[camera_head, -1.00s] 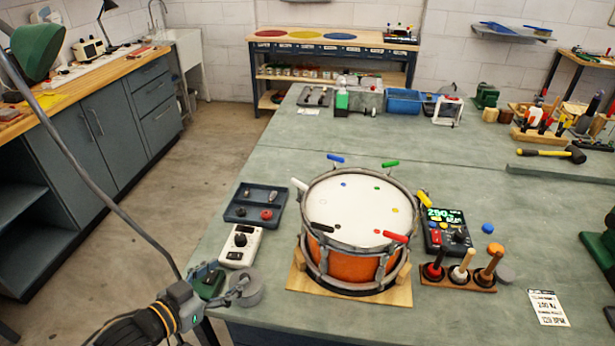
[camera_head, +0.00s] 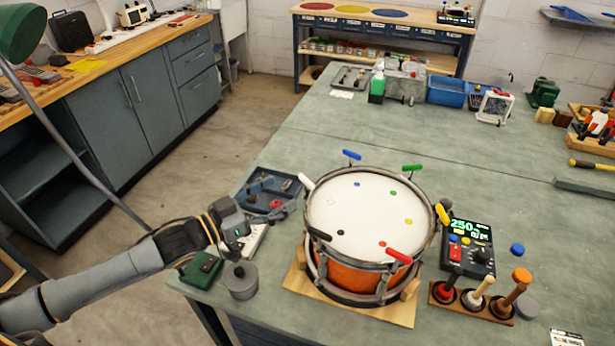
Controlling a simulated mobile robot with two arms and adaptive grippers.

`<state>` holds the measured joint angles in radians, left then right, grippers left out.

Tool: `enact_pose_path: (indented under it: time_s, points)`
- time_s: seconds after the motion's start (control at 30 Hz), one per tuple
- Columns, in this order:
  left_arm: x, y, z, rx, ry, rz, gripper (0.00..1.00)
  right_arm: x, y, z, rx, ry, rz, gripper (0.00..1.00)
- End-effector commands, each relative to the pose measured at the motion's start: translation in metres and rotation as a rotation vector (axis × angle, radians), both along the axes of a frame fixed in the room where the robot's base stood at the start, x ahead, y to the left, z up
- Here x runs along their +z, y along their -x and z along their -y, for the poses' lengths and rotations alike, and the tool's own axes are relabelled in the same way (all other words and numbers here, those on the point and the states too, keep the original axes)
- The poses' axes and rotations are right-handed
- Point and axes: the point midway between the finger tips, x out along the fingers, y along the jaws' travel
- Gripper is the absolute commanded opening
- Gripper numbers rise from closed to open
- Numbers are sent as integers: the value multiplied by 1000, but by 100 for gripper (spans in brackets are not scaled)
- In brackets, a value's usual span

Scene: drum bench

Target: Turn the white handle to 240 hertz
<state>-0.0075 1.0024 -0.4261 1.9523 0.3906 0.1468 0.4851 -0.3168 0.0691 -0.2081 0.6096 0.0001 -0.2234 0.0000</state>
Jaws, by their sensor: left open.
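The drum (camera_head: 360,285) has an orange shell, a white head and several coloured handles around its rim. The white handle (camera_head: 306,182) sticks out at the rim's upper left. A tuner with a green display (camera_head: 465,228), right of the drum, appears to read about 250. My right gripper is out of view.
A dark blue tray (camera_head: 262,181) and a white device (camera_head: 254,238) lie partly under my left gripper. A green box (camera_head: 202,270) and a grey cylinder (camera_head: 240,281) stand near the bench's front left edge. A mallet rack (camera_head: 470,306) stands right of the drum.

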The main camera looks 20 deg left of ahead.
Motion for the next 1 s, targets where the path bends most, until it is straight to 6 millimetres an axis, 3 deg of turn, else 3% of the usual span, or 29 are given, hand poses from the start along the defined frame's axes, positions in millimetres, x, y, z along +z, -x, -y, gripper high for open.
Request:
enact_pose_path:
  time_s: [0.1, 0.23, 0.53, 0.93, 1.0]
  points:
    - [3, -16, 10, 1, 2, 3, 72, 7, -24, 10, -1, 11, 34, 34]
    - [3, -32, 23, 0, 3, 3, 72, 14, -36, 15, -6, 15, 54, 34]
    - [1, -62, 44, 0, 1, 1, 72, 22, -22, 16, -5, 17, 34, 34]
    - [-1, -67, 49, 0, -1, -1, 72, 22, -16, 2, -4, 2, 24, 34]
    - [-1, -67, 49, 0, -1, -1, 59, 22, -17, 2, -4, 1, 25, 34]
